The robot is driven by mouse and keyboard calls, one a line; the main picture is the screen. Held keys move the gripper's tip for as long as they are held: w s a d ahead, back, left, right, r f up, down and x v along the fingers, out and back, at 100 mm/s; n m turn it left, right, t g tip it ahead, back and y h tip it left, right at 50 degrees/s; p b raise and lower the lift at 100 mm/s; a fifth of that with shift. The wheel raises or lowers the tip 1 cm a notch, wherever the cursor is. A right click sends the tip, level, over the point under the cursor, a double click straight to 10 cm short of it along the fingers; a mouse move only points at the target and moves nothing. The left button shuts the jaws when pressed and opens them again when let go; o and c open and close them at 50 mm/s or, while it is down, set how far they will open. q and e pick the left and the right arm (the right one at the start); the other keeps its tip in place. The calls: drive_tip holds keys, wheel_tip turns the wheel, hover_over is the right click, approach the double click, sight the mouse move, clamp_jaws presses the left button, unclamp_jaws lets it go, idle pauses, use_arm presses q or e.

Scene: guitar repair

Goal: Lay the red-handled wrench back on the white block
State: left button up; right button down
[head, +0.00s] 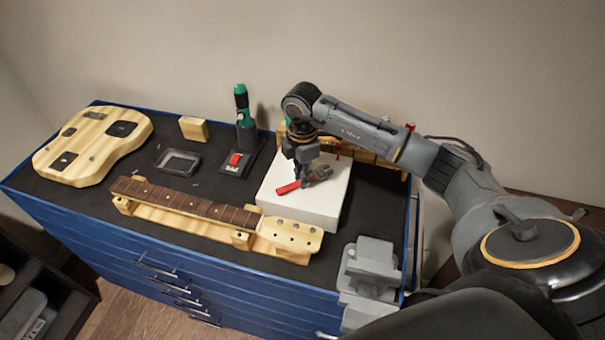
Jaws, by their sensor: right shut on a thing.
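The red-handled wrench (289,187) is at the white block (300,207), its red handle pointing left and its grey head to the right. My right gripper (304,178) comes down from above and is shut on the wrench near its middle. The wrench lies on or just above the block's top; I cannot tell whether it touches. The fingertips are small and partly hide the wrench. My left gripper is not in view.
The guitar neck (190,204) lies on wooden supports left of the block. A guitar body (93,143), a small wood block (193,128), a black tray (178,162) and a green-handled tool (242,104) stand behind. A grey vise (370,262) is at the front right corner.

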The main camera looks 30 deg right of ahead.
drive_tip(key=c, duration=1.2)
unclamp_jaws()
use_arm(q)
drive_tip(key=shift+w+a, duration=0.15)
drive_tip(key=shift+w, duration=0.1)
use_arm(e)
wheel_tip(320, 180, up, 12)
drive_tip(key=shift+r, duration=0.1)
use_arm(q)
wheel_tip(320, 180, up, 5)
drive_tip(key=p, duration=0.4)
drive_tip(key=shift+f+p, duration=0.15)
drive_tip(key=shift+p, duration=0.2)
use_arm(e)
wheel_tip(320, 180, up, 6)
drive_tip(key=shift+f, duration=0.1)
drive_tip(key=shift+a, duration=0.1)
